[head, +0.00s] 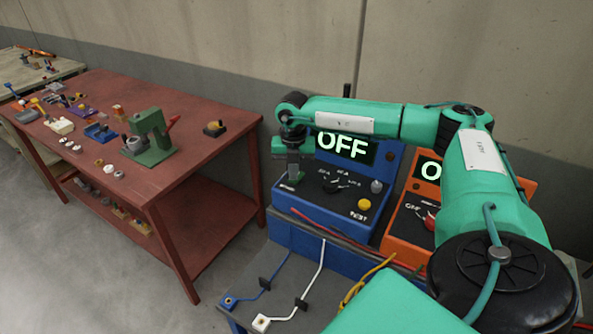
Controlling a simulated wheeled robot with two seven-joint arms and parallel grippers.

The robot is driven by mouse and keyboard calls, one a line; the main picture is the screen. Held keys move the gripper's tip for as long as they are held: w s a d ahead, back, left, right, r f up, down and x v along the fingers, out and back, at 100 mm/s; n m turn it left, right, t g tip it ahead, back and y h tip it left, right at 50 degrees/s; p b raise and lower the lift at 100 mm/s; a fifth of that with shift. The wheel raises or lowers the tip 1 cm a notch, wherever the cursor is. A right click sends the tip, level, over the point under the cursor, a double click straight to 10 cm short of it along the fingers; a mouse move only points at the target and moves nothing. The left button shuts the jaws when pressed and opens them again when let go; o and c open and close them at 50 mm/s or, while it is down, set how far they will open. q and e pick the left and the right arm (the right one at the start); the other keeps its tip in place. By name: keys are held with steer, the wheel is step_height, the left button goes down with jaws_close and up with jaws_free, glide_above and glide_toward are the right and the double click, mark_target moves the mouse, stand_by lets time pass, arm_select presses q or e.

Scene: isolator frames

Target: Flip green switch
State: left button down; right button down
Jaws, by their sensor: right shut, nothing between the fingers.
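A blue control box (325,228) stands on a bench in the middle, with a lit display (343,148) that reads OFF. On its sloped panel are a black knob (333,186), a grey knob (376,186) and a yellow TEST button (364,204). I cannot make out a green switch; the left end of the panel is partly hidden by my right gripper. My right gripper (293,178) points down at that left end, shut and empty. I cannot tell whether it touches the panel. My left gripper is not in view.
An orange box (405,248) with a red control (430,222) stands to the right, partly behind my right arm. Blue, white and yellow cables lie in front. A red table (195,110) with a green press (150,140) and several small parts stands at left.

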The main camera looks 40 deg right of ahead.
steer(key=shift+r+p, duration=0.45)
steer(key=shift+r, duration=0.15)
steer(key=shift+r+p, duration=1.6)
steer(key=shift+r, duration=1.25)
